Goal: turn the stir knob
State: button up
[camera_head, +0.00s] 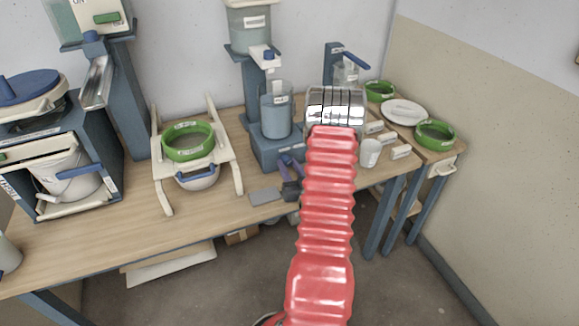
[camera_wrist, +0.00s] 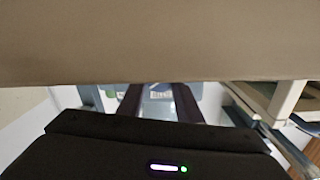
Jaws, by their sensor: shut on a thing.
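A blue-grey stirring stand (camera_head: 276,152) is in the middle of the table in the head view, with a translucent blue pail (camera_head: 277,112) on its base. My gripper (camera_head: 289,158) is low at the stand's front, its two purple fingers pointing at the base. In the wrist view the dark fingers of my gripper (camera_wrist: 160,92) stand apart, with a pale blue-grey labelled surface between them. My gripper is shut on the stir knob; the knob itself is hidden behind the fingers.
A flat grey plate (camera_head: 265,196) lies left of my gripper. A white frame holds a green ring (camera_head: 188,141) at left. A white cup (camera_head: 369,153) and small white blocks stand at right. A broad beige surface (camera_wrist: 160,40) fills the top of the wrist view.

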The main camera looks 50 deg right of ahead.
jog(key=shift+n, duration=0.3)
jog(key=n, duration=0.3)
jog(key=shift+f+n, duration=0.1)
jog(key=shift+n, duration=1.8)
jog(key=o, duration=1)
jog(key=shift+o, duration=0.2)
jog(key=shift+a, duration=0.1)
jog(key=v, duration=1.3)
jog(key=shift+s+f, duration=0.15)
jog(key=shift+s, duration=0.25)
jog(key=shift+a, duration=0.15)
